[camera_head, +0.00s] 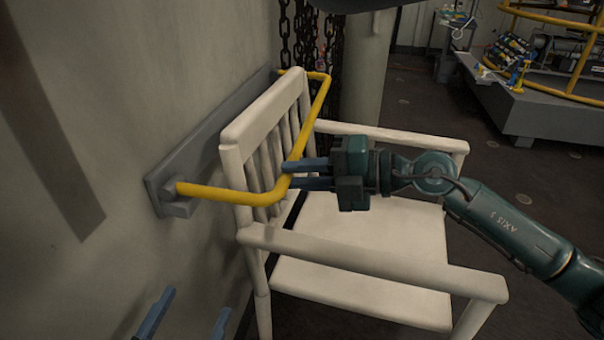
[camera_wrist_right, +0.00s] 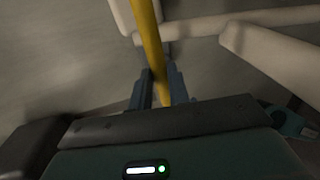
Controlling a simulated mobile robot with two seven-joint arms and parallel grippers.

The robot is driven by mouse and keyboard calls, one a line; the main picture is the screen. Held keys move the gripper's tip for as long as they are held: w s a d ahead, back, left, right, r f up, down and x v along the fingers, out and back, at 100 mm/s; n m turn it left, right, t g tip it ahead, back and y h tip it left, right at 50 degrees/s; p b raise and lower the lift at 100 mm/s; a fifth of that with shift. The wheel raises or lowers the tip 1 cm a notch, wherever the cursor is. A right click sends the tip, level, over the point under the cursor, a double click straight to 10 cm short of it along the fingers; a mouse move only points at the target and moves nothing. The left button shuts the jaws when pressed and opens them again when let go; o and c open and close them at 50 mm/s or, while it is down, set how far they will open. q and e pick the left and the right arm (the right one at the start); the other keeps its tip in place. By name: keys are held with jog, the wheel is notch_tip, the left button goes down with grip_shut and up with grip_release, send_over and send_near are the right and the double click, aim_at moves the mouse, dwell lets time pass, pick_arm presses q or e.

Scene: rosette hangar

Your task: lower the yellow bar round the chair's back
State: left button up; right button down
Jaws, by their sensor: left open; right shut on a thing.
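The yellow bar (camera_head: 222,194) is a bent tube hinged on a grey wall plate (camera_head: 190,160). It reaches out around the white chair's slatted back (camera_head: 268,128), with its front run on the seat side of the back. My right gripper (camera_head: 290,174) is shut on the bar near its near front corner. In the right wrist view the bar (camera_wrist_right: 150,45) runs down between the fingers (camera_wrist_right: 157,88). My left gripper (camera_head: 188,318) is open and empty at the bottom edge, left of the chair; only its two blue fingertips show.
The chair's white armrests (camera_head: 375,262) and seat (camera_head: 370,228) lie close under and beside my right arm. Dark chains (camera_head: 310,40) hang behind the chair beside a pillar (camera_head: 362,80). A grey platform with yellow railing (camera_head: 550,115) stands at upper right. Dark floor is clear between.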

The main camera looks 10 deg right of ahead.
jog(key=shift+f, duration=0.2)
jog(key=c, duration=1.3)
grip_release()
jog(key=shift+r, duration=0.1)
jog(key=shift+p+v, duration=0.3)
jog(key=shift+v, duration=6.25)
